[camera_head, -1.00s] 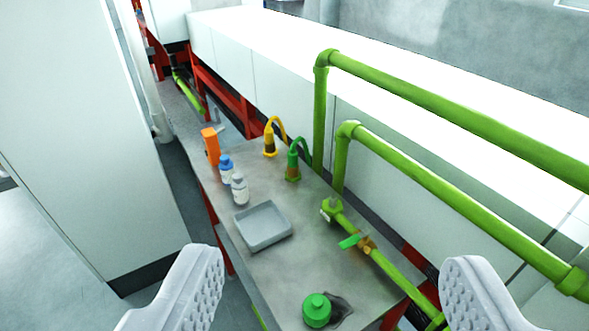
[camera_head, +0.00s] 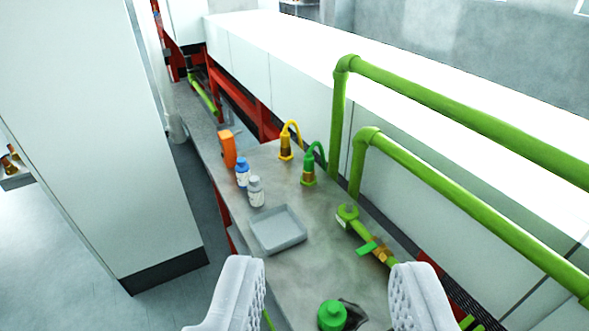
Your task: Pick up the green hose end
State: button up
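The green hose end (camera_head: 309,167) stands upright at the back of the grey table, with a green hose curving up from its top and down behind it. My gripper (camera_head: 322,290) is at the bottom of the view, its two white fingers apart with nothing between them. The hose end is well ahead of the fingertips and apart from them.
A yellow hose end (camera_head: 286,146), orange object (camera_head: 228,149), blue-capped bottle (camera_head: 242,172), white bottle (camera_head: 256,192) and grey tray (camera_head: 278,230) share the table (camera_head: 325,226). A green-capped container (camera_head: 332,315) is near. Green pipes (camera_head: 455,199) and a valve (camera_head: 368,247) flank the right.

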aim_at(308, 171)
jog(key=u, duration=1.95)
jog(key=i, duration=2.6)
jog(key=z, duration=2.35)
jog(key=i, duration=0.15)
jog(key=z, duration=0.95)
